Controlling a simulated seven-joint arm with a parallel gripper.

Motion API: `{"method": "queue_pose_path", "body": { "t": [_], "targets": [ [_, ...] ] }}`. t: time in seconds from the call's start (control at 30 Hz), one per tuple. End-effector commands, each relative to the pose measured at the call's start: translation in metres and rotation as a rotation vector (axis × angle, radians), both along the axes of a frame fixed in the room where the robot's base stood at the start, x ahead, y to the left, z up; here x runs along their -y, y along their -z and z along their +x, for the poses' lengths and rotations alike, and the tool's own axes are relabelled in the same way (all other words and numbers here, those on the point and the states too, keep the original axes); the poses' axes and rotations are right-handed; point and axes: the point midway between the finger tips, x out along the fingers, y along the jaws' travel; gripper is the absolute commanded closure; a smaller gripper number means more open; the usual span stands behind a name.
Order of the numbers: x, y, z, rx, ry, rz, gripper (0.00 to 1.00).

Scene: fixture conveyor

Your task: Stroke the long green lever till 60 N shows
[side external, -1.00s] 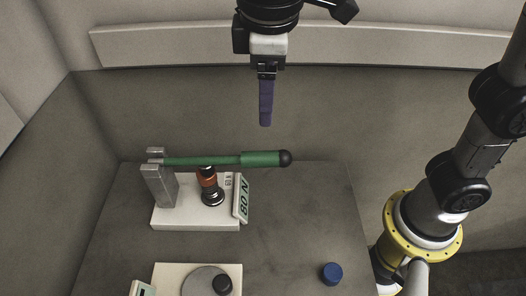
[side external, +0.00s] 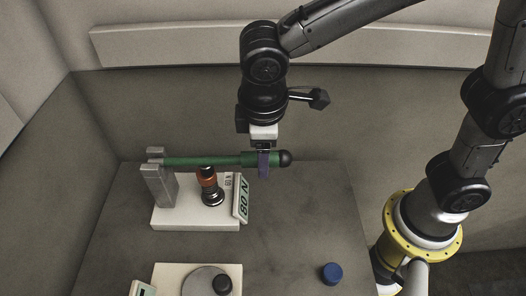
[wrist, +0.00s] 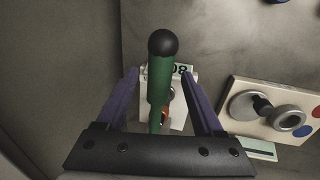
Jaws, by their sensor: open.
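The long green lever (side external: 215,160) lies about level, with a black ball knob (side external: 286,158) at its right end and its left end at a grey metal bracket (side external: 158,186). An orange-and-dark plunger (side external: 210,188) stands under it. My gripper (side external: 263,172) is lowered at the lever's thick grip, just left of the knob. In the wrist view its purple fingers (wrist: 160,74) stand open, one on each side of the green lever (wrist: 158,85), without visible contact. A display (side external: 242,198) beside the plunger shows 8, 0 and N, turned in view; I cannot firmly tell their order.
A white base (side external: 195,217) carries the bracket and plunger. In front is a second white plate (side external: 168,280) with a round disc and dark knob. A blue cylinder (side external: 331,273) stands at right. The grey table (side external: 300,220) is clear between them.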

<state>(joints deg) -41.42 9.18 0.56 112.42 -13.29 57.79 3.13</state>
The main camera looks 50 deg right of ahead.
Motion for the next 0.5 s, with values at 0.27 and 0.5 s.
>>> {"method": "queue_pose_path", "body": {
  "t": [0.27, 0.5],
  "targets": [
    [0.0014, 0.0081, 0.0011, 0.000, 0.001, 0.000, 0.31],
    [0.0012, 0.0078, 0.0010, 0.000, 0.000, 0.000, 0.49]
  ]
}}
